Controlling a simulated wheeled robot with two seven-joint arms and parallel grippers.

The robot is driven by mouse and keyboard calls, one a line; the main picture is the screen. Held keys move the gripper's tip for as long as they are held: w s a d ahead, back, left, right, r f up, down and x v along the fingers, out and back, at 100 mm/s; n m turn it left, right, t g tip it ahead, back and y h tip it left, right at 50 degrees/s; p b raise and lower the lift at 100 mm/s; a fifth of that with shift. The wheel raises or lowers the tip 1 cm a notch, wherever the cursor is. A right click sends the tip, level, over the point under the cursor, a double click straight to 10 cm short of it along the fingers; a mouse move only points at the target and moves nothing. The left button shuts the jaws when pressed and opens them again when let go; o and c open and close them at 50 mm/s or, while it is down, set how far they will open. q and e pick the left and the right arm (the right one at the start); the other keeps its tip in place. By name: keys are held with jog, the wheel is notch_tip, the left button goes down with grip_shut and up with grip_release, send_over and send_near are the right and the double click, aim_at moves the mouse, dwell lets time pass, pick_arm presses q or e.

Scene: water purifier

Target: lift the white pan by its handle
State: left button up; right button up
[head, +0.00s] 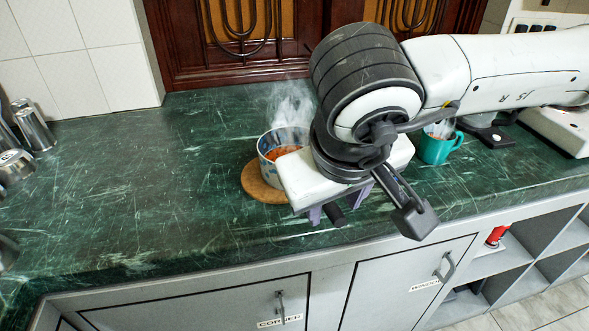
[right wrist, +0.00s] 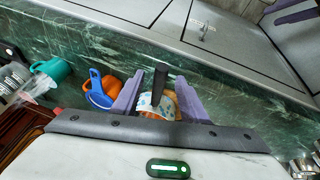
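The white pan (head: 266,147), with a blue pattern and orange food inside, sits steaming on a round wooden board (head: 256,188). My arm and gripper hide its right side in the head view. Its dark handle (head: 335,216) points toward the counter's front edge. My right gripper (head: 325,212) is over the handle, purple fingers pointing down. In the right wrist view the handle (right wrist: 160,82) stands between the spread fingers (right wrist: 158,100), with gaps showing. Purple parts at the top right of that view look like my left gripper (right wrist: 294,14); its opening is unclear.
A teal mug (head: 436,149) stands right of my gripper. A blue item (right wrist: 98,92) and orange things lie near the pan in the right wrist view. Metal cups (head: 32,125) stand far left. The green counter (head: 130,190) is clear left of the pan.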

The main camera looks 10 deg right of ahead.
jog(key=shift+f, duration=0.1)
grip_shut()
jog(key=shift+w, duration=0.15)
jog(key=shift+r, duration=0.3)
notch_tip(320, 180, up, 10)
jog(key=p, duration=0.1)
jog(key=shift+f, duration=0.2)
dwell(0.6)
jog(key=shift+r, duration=0.1)
dwell(0.4)
